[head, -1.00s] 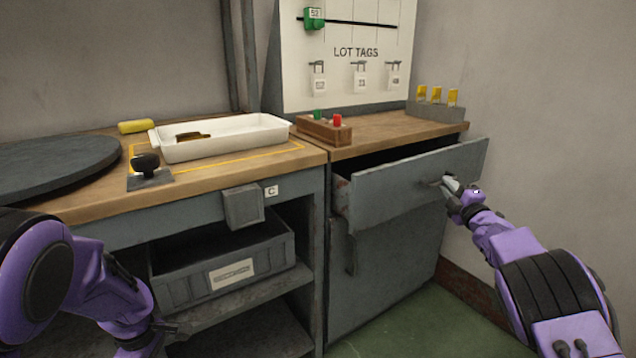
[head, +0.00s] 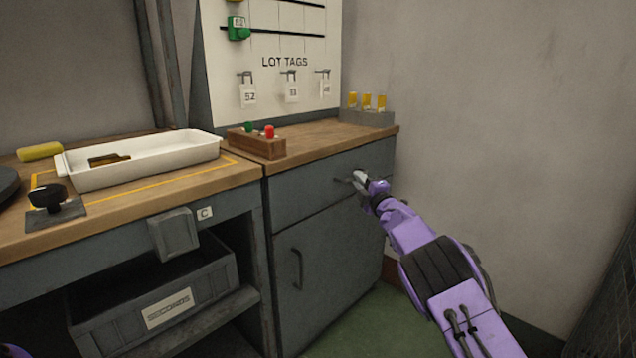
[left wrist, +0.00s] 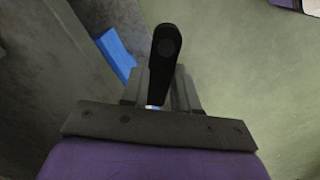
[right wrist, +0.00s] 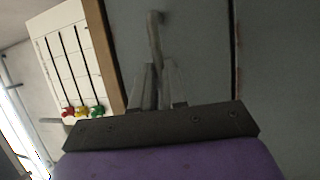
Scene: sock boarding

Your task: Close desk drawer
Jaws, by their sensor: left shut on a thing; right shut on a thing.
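The grey desk drawer (head: 305,190) sits under the wooden top of the right cabinet, its front looking flush with the cabinet face. My right gripper (head: 358,179) is shut on the drawer handle (head: 344,180). The right wrist view shows the handle bar (right wrist: 155,38) running between my right fingers (right wrist: 158,90). In the left wrist view my left gripper (left wrist: 162,92) is shut on a black rounded-end tool (left wrist: 167,45), held above the green floor. What the tool is cannot be told.
A cabinet door (head: 315,275) with its own handle is below the drawer. On the tops are a white tray (head: 140,170), a wooden block with red and green knobs (head: 257,145) and a grey rack (head: 366,118). A grey bin (head: 165,297) sits on the left shelf.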

